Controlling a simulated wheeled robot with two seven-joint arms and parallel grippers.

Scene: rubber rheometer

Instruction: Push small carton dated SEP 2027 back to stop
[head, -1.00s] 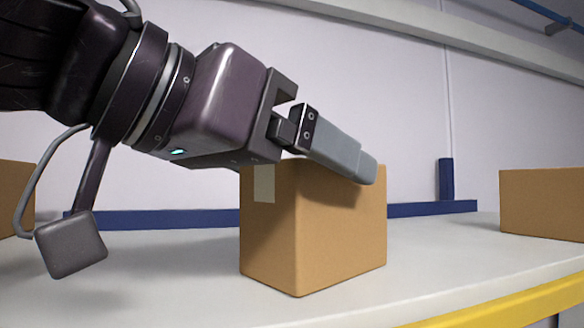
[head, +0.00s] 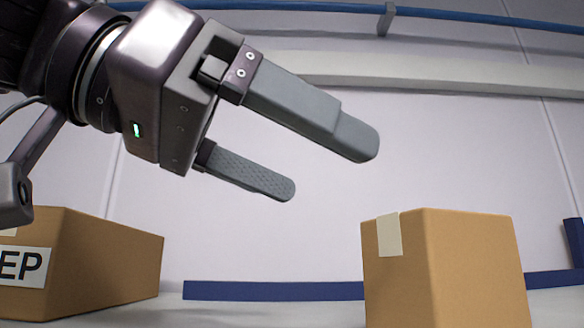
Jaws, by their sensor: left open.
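A carton with a label reading "EP" (head: 90,262) stands at the lower left; the rest of its label is cut off by the picture edge, so no full date can be read. A second brown carton (head: 460,270) with a strip of pale tape stands right of centre, and no date shows on its visible faces. My left gripper (head: 335,170) is open and empty, raised in the air above the gap between the two cartons and touching neither. My right gripper is not in view.
A blue stop rail (head: 270,291) runs along the back of the pale shelf, with a blue upright (head: 574,243) at the right. The shelf between the two cartons is clear. A white wall stands behind.

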